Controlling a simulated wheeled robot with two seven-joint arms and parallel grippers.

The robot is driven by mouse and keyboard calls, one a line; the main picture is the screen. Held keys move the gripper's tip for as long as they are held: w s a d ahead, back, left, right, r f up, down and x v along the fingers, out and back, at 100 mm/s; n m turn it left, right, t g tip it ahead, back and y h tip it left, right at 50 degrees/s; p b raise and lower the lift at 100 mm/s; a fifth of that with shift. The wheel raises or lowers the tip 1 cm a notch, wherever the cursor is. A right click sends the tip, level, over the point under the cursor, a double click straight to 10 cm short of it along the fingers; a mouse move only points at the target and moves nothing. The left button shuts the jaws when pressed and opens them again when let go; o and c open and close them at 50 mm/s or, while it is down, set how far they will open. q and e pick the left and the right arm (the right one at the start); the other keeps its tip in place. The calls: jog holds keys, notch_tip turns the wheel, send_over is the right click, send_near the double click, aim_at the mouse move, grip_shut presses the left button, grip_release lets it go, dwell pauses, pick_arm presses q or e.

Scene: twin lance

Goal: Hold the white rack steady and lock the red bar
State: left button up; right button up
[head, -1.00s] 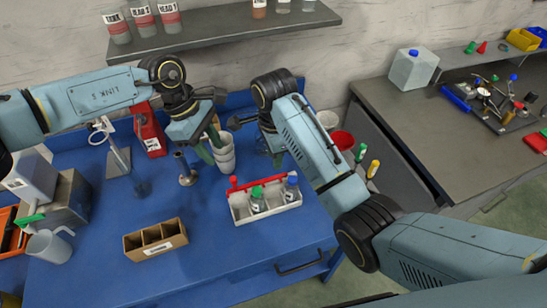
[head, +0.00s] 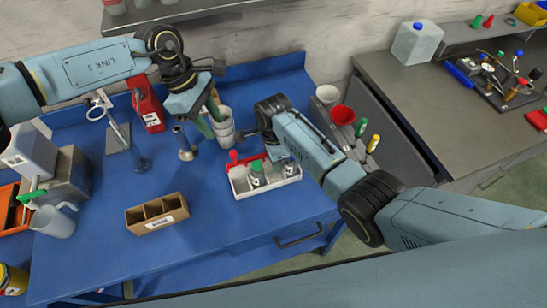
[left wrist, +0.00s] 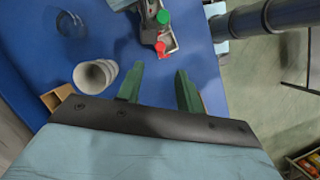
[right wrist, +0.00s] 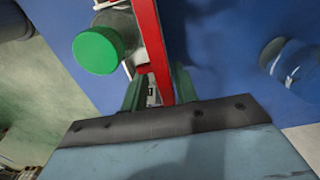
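The white rack (head: 267,186) stands on the blue table in the head view, with a green-capped bottle (head: 257,168) in it. The red bar's end (head: 233,157) shows at the rack's left; my right arm hides part of the bar. In the right wrist view the red bar (right wrist: 152,40) runs between the fingers of my right gripper (right wrist: 158,88), which look open around it. The green cap (right wrist: 97,50) is beside it. My left gripper (head: 205,128) is open and empty, left of and behind the rack. Its fingers (left wrist: 158,85) point toward the table, apart from the rack (left wrist: 172,42).
White stacked cups (head: 224,125) stand close to my left gripper. A brown divided box (head: 157,215) sits left of the rack. A metal stand (head: 186,147) and a red container (head: 148,108) are further left. The table front between box and rack is clear.

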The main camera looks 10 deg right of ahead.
grip_shut()
pick_arm(q)
jog(key=c, duration=0.6)
jog(key=shift+s+f, duration=0.15)
jog(key=shift+s, duration=0.05)
jog(key=shift+c, duration=0.9)
jog(key=s+n+h, duration=0.1)
jog(key=s+f+n+h, duration=0.1)
jog(key=s, duration=0.1)
jog(key=s+f+n+h, duration=0.1)
jog(key=s, duration=0.1)
jog(key=shift+d+f+h, duration=0.2)
jog(key=shift+h, duration=0.2)
grip_shut()
jog(key=s+a+n+t+h, duration=0.1)
jog(key=a+n+t, duration=0.3)
jog(key=a, duration=0.7)
jog(key=shift+s+r+n+t, duration=0.3)
jog(key=shift+r+n+t, duration=0.1)
jog(key=shift+n, duration=0.6)
